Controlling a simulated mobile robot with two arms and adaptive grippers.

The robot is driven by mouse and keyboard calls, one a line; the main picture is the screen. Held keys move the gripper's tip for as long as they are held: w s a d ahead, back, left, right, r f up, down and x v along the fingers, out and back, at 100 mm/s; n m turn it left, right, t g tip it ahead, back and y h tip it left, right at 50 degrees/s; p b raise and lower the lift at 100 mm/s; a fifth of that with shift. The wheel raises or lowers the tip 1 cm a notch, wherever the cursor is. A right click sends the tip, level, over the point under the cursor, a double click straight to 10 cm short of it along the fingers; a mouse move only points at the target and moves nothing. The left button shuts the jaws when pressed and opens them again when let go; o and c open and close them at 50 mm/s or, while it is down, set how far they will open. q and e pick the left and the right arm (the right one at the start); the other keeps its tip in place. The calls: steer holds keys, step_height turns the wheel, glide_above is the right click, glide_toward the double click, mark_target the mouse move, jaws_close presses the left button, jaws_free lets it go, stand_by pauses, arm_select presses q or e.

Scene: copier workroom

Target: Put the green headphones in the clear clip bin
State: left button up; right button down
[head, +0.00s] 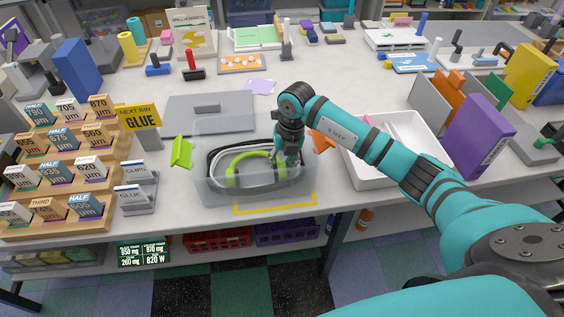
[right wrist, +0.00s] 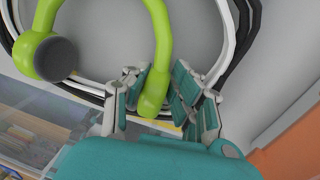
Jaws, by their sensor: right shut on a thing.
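The clear bin (head: 218,193) stands near the front edge of the table, with a green clip (head: 181,152) at its left and an orange clip (head: 322,141) at its right. The green headphones (head: 233,168) are within the bin's outline, among black and white cable loops (head: 213,158). My right gripper (head: 284,163) reaches down into the bin from above. In the right wrist view its fingers are shut on one end of the headphones (right wrist: 163,40), and the other ear cup hangs free. I cannot tell whether the headphones touch the bin floor. My left gripper is not in view.
A white tray (head: 352,170) stands close right of the bin, below my right arm. A grey laptop-like slab (head: 185,122) lies behind it. A stepped wooden rack of boxes (head: 105,200) stands at the left. A yellow outline (head: 270,209) marks the table's front edge.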

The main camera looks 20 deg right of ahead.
steer(key=shift+f, duration=0.1)
steer(key=c, duration=1.1)
jaws_free()
steer(key=shift+r, duration=0.55)
step_height(320, 180, up, 11)
steer(key=d+b, duration=0.1)
steer(key=b, duration=0.2)
steer(key=shift+s+d, duration=0.25)
steer(key=shift+d, duration=0.1)
